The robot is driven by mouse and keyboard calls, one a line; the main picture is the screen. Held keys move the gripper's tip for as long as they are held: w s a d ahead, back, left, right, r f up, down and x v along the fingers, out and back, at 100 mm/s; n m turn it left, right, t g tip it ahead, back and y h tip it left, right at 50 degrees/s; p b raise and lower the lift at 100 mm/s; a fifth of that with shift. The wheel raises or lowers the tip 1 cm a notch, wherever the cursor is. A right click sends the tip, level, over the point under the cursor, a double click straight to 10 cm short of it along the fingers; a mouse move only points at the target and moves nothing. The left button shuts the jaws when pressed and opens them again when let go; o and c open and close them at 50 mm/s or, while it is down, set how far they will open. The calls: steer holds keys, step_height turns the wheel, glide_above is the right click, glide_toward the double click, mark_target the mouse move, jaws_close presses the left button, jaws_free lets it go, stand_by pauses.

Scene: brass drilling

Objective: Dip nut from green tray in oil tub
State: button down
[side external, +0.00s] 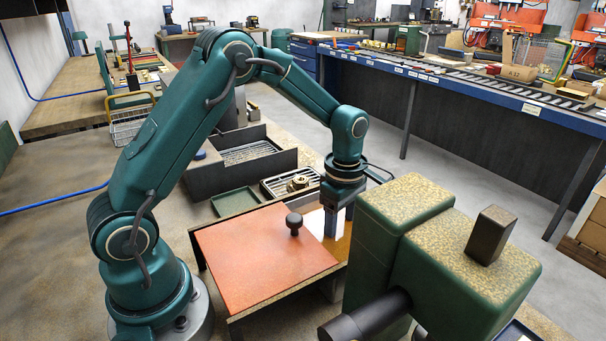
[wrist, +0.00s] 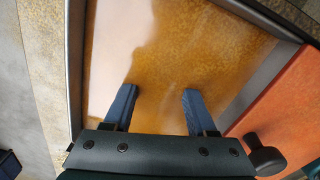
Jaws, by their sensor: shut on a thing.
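The oil tub (wrist: 75,60) fills most of the wrist view, with amber oil inside its grey metal walls. In the side external view part of the oil (side external: 343,243) shows beside the red lid. My gripper (wrist: 158,98) points down into the tub, its two blue fingers apart and their tips at or under the oil. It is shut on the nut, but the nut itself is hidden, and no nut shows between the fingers. In the side external view my gripper (side external: 331,225) is over the tub's open part. The green tray (side external: 235,203) looks empty.
The red lid (side external: 250,262) with its black knob (side external: 294,224) covers the tub's near side, close to my gripper. A brass part (side external: 298,183) lies on a slatted rack (side external: 275,187) behind the tub. A green machine (side external: 440,240) stands close on the right.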

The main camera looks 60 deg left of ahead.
mark_target(340, 236)
stand_by(0.4)
step_height(340, 236, up, 10)
stand_by(1.1)
stand_by(1.7)
step_height(340, 236, up, 4)
steer(key=shift+f, duration=0.1)
stand_by(0.5)
